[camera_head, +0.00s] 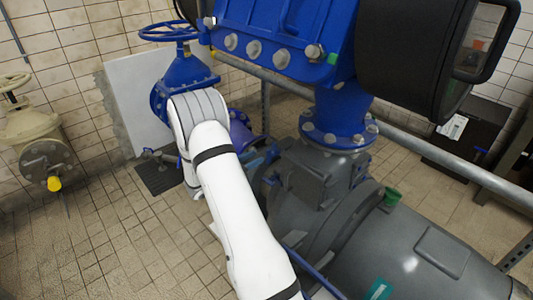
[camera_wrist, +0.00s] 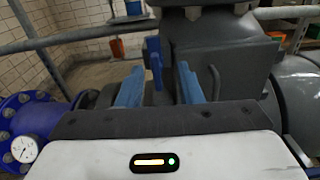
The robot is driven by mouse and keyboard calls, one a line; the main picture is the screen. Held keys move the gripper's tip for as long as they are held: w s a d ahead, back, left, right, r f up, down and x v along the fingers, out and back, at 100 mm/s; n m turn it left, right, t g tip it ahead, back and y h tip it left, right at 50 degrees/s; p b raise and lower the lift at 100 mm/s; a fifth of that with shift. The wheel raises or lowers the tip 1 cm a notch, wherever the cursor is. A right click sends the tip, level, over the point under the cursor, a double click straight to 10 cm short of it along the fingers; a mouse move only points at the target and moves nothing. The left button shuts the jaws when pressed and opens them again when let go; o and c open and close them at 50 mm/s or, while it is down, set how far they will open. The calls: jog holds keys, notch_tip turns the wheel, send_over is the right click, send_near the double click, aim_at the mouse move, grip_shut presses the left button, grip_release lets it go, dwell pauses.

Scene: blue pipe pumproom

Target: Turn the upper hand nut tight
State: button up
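My gripper (camera_wrist: 160,84) shows in the wrist view with its two blue fingers apart and nothing seen between their tips. A small upright blue piece (camera_wrist: 153,50) stands just beyond the fingers, in front of the grey pump housing (camera_wrist: 222,55); it may be the upper hand nut, but I cannot tell for sure. Contact between it and the fingers cannot be made out. In the head view my white arm reaches down beside the grey pump (camera_head: 315,185), and the arm hides most of the gripper and the place where it works.
A blue valve with a handwheel (camera_head: 170,32) stands behind my arm. A grey rail (camera_head: 430,165) crosses behind the pump. A cream valve (camera_head: 35,135) is at the left. A pressure gauge (camera_wrist: 24,149) sits on blue pipe. Tiled floor (camera_head: 100,245) at the left is free.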

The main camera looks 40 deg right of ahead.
aim_at(267, 151)
jog(key=shift+n, duration=0.3)
jog(key=d, duration=0.2)
jog(key=w+d, duration=0.1)
jog(key=d, duration=0.5)
jog(key=shift+w+f, duration=0.15)
jog(key=shift+f, duration=0.25)
grip_shut()
